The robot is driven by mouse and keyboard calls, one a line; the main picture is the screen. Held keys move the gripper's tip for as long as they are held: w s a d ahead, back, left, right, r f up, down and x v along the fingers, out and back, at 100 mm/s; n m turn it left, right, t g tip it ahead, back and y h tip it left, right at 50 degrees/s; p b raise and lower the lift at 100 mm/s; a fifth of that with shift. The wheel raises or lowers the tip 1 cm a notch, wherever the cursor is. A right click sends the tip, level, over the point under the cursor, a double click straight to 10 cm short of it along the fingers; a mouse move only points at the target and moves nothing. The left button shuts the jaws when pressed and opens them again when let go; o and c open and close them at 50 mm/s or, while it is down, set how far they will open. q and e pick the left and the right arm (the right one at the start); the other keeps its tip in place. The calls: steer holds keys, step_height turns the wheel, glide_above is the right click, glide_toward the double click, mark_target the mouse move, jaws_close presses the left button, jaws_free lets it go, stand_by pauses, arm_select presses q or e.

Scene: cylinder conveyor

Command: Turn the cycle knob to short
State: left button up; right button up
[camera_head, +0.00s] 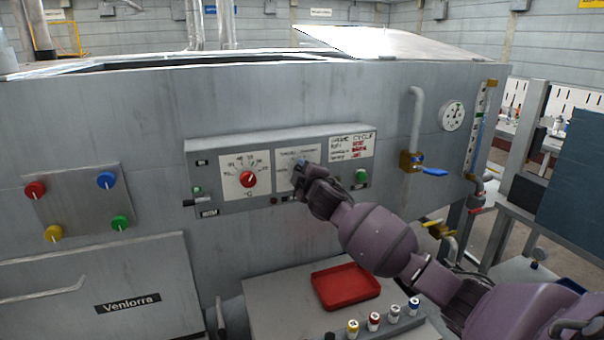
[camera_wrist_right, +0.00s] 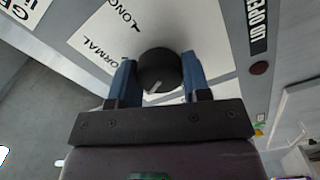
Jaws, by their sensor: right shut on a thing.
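The cycle knob (camera_wrist_right: 158,68) is dark and round with a short white mark near its lower edge in the right wrist view. The labels LONG and NORMAL show on the white plate (camera_wrist_right: 100,38) to its upper left; no SHORT label is readable there. My right gripper (camera_wrist_right: 160,80) has its blue fingers on either side of the knob, shut on it. In the head view my right gripper (camera_head: 300,168) is at the white dial plate (camera_head: 283,180) on the control box (camera_head: 228,202) and hides most of the knob. My left gripper is out of view.
A red dial knob (camera_head: 248,179) sits left of my gripper and a green button (camera_head: 361,176) right of it. A blue-handled valve (camera_head: 432,172) is farther right. A red tray (camera_head: 346,287) and several coloured cylinders (camera_head: 374,321) stand below my arm.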

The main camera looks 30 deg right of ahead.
steer(key=shift+f, duration=0.1)
stand_by(0.4)
steer(key=o, duration=0.9)
steer(key=b+v, duration=0.1)
steer(key=v, duration=0.9)
steer(key=shift+s+b, duration=0.3)
steer(key=shift+s, duration=0.1)
steer(key=shift+a, duration=0.1)
